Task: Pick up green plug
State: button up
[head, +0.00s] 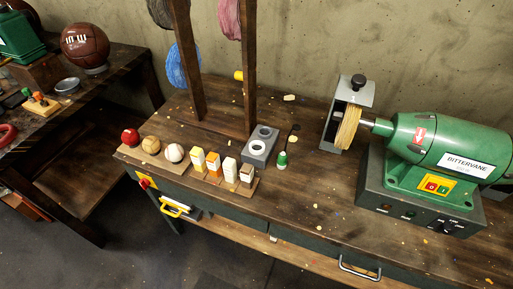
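Another small green piece (26,92) is on the left table, beside an orange one (38,96) on a small wooden board (42,106). I cannot tell for certain which of the two is the green plug. My gripper is not in view.
A green grinding machine (450,150) stands on the bench's right side. Balls (150,144) and small coloured blocks (214,164) line the front left edge. A wooden rack (185,60) stands behind. The bench between blocks and machine is mostly clear.

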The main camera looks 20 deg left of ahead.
aim_at(281, 160)
jog(key=j+z, duration=0.15)
jog(key=j, duration=0.3)
jog(key=k+j+z, duration=0.1)
jog(key=j, duration=0.3)
jog(key=k+j+z, duration=0.15)
jog(key=j, duration=0.3)
jog(key=k+j+z, duration=0.15)
jog(key=j, duration=0.25)
